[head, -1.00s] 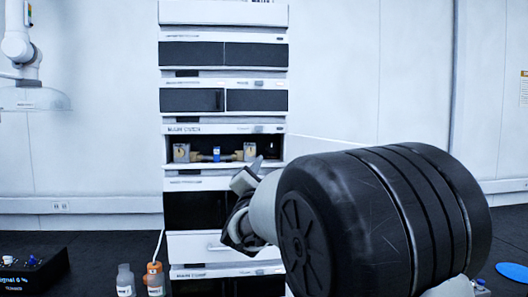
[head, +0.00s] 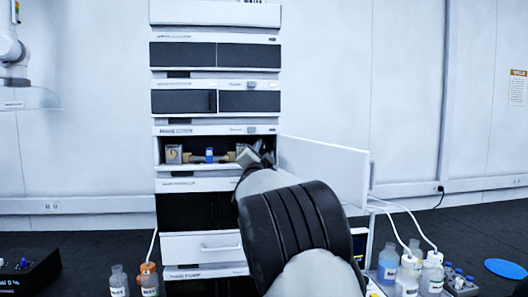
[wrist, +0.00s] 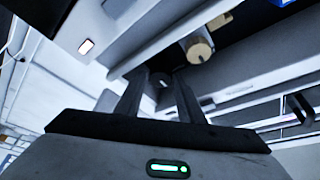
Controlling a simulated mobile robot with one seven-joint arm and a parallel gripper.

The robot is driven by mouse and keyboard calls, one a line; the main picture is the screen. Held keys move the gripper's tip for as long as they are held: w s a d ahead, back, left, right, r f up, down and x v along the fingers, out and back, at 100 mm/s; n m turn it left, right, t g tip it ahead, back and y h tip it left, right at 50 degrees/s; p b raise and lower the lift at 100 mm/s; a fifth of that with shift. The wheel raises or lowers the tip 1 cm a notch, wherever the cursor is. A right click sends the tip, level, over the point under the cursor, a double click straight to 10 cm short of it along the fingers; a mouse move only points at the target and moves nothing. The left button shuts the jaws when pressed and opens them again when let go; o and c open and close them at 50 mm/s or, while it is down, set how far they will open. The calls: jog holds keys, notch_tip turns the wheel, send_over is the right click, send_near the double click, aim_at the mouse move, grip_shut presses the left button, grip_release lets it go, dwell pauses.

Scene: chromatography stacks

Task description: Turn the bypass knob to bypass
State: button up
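The open oven compartment (head: 196,136) in the instrument stack holds a tan column with a blue band (head: 209,155) and a pale end block (head: 173,154) at left. My gripper (head: 257,157) is at the compartment's right end and covers that part in the head view. In the wrist view my gripper (wrist: 161,78) has its two dark fingers apart, with a gap between them. A small dark round part (wrist: 160,80), possibly the bypass knob, shows between the fingertips. I cannot tell whether they touch it. A tan cylindrical fitting (wrist: 199,48) is just beyond. The knob's setting is not readable.
The white oven door (head: 325,168) stands open to the right, beside my arm. Bottles (head: 408,270) with white tubes stand at lower right, and small bottles (head: 149,281) at lower left. A black box (head: 25,272) is at far left.

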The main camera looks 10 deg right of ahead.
jog(key=c, duration=0.8)
jog(key=shift+m+p, duration=0.3)
jog(key=shift+m, duration=0.2)
jog(key=m+p, duration=0.1)
jog(key=m+g+h+p, duration=0.1)
jog(key=m, duration=0.1)
jog(key=shift+r+g, duration=0.25)
jog(key=shift+g, duration=0.05)
jog(key=m+p, duration=0.1)
jog(key=m, duration=0.1)
jog(key=m+g+p, duration=0.1)
jog(key=m+p, duration=0.1)
jog(key=shift+r+g, duration=0.1)
jog(key=shift+g, duration=0.2)
jog(key=m+g+p, duration=0.1)
jog(key=m+p, duration=0.1)
jog(key=m, duration=0.1)
jog(key=m+g+y+p, duration=0.1)
jog(key=m+p, duration=0.1)
jog(key=p, duration=0.1)
jog(key=shift+r+m+p, duration=0.1)
jog(key=shift+m+p, duration=0.25)
jog(key=shift+m, duration=0.05)
jog(key=shift+m+g+y+p, duration=0.5)
jog(key=shift+m+y+p, duration=0.4)
jog(key=shift+m+p, duration=0.75)
